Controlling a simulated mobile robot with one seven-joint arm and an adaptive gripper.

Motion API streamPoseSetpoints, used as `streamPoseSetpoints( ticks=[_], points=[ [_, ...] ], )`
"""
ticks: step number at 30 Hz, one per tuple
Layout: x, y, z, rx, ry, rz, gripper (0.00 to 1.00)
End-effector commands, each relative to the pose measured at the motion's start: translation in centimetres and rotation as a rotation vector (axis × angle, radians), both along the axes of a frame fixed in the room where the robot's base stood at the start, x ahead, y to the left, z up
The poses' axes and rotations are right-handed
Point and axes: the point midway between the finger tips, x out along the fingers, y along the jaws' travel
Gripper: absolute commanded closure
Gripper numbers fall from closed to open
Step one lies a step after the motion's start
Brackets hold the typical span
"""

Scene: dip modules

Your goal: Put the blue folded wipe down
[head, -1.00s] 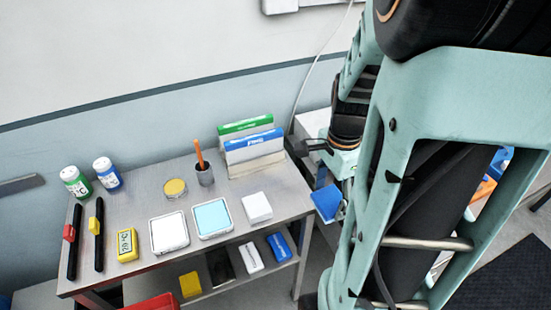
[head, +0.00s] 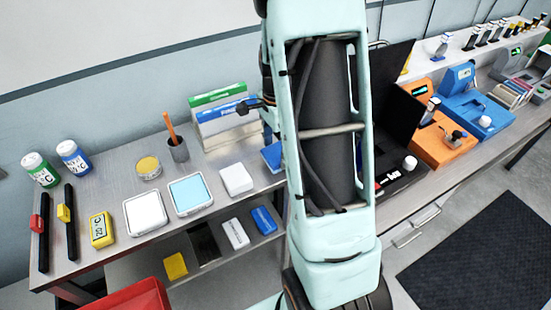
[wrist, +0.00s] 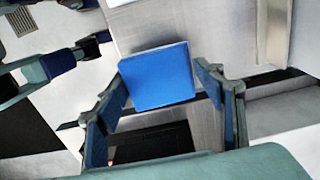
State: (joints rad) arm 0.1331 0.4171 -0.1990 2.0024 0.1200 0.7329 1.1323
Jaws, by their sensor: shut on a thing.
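The blue folded wipe (wrist: 158,76) is held between the two fingers of my gripper (wrist: 165,84) in the wrist view, its flat face toward the camera. In the head view the wipe (head: 272,156) shows at the right end of the steel table (head: 215,212), partly covered by my arm. My gripper's fingertips are hidden there. I cannot tell whether the wipe touches the table.
A white folded block (head: 236,179) lies just left of the wipe, beside a blue-topped tray (head: 191,195) and a white tray (head: 155,212). Upright glove boxes (head: 222,115) stand behind.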

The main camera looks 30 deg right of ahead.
Motion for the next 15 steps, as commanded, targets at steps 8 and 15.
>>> streamPoseSetpoints(
  ticks=[8,15],
  points=[
    [0.3,0.1,-3.2,0.000,0.000,0.001,0.63],
    [0.2,0.1,-3.1,0.000,0.002,0.001,0.33]
  ],
)
